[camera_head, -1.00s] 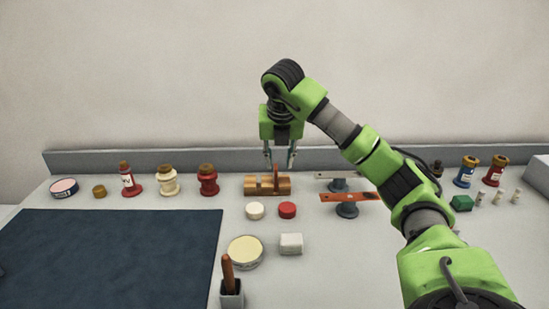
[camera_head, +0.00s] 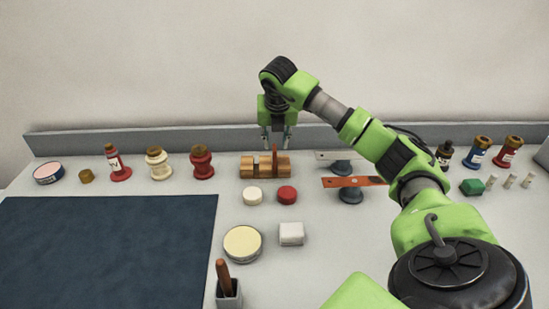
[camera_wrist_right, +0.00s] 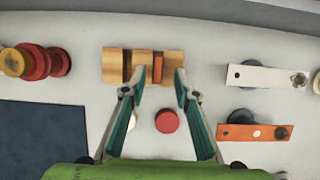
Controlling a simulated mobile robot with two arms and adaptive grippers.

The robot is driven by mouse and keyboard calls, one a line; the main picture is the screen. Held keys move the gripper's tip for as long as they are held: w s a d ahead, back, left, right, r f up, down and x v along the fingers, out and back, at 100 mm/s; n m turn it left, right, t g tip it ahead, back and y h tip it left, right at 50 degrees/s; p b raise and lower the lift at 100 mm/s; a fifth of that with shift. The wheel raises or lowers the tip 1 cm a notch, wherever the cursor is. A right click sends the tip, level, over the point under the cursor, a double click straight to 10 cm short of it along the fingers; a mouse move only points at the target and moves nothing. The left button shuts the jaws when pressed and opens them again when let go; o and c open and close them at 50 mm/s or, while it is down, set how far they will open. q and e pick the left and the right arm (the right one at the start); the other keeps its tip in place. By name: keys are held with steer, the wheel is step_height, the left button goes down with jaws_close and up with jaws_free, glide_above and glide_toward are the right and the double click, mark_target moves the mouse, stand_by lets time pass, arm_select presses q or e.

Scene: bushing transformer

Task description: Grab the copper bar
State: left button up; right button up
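An upright copper-coloured bar (camera_head: 275,157) stands in a slot of a wooden block (camera_head: 249,168) at the back of the bench. In the wrist view the bar (camera_wrist_right: 157,68) is a narrow orange strip between parts of the wooden block (camera_wrist_right: 114,66). My right gripper (camera_head: 277,147) points down above the block. Contact cannot be told. A flat copper-coloured strip with holes (camera_head: 360,182) lies on a dark stand. My left gripper is not in view.
A silver strip (camera_head: 333,156) lies behind the flat copper-coloured one. White (camera_head: 252,195) and red (camera_head: 287,194) round pieces sit in front of the block. A red spool (camera_head: 202,162) stands left of it. A dark mat (camera_head: 105,250) covers the front left. A back ledge runs behind.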

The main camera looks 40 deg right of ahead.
mark_target(275, 148)
steer(key=shift+w+f, duration=0.1)
steer(key=shift+f, duration=0.2)
steer(key=p+x, duration=0.2)
steer(key=x, duration=0.1)
steer(key=shift+a+f, duration=0.1)
steer(key=shift+f, duration=0.15)
steer(key=shift+w+f, duration=0.2)
steer(key=shift+f, duration=0.25)
jaws_close()
steer(key=shift+r, duration=0.1)
